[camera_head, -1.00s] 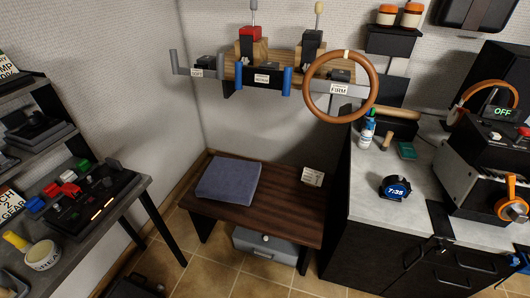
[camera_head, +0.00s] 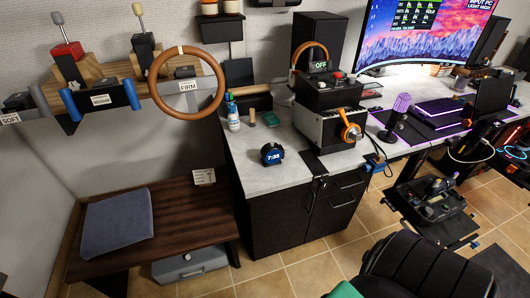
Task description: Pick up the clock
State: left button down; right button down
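The clock (camera_head: 272,154) is a small, dark, rounded digital clock with a lit blue-white face reading 7:35. Neither of my grippers is in view.
A white-and-blue bottle (camera_head: 233,117) and a green block (camera_head: 270,119) stand behind the clock. A wooden bench (camera_head: 190,215) with a blue cushion (camera_head: 118,221) is at left. A black chair (camera_head: 425,270) stands front right. Tiled floor (camera_head: 310,270) lies before the cabinet.

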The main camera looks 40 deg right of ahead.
aim_at(271, 157)
jog(key=k+z, duration=0.1)
jog(key=z, duration=0.65)
jog(key=k+l+z, duration=0.1)
jog(key=z, duration=0.3)
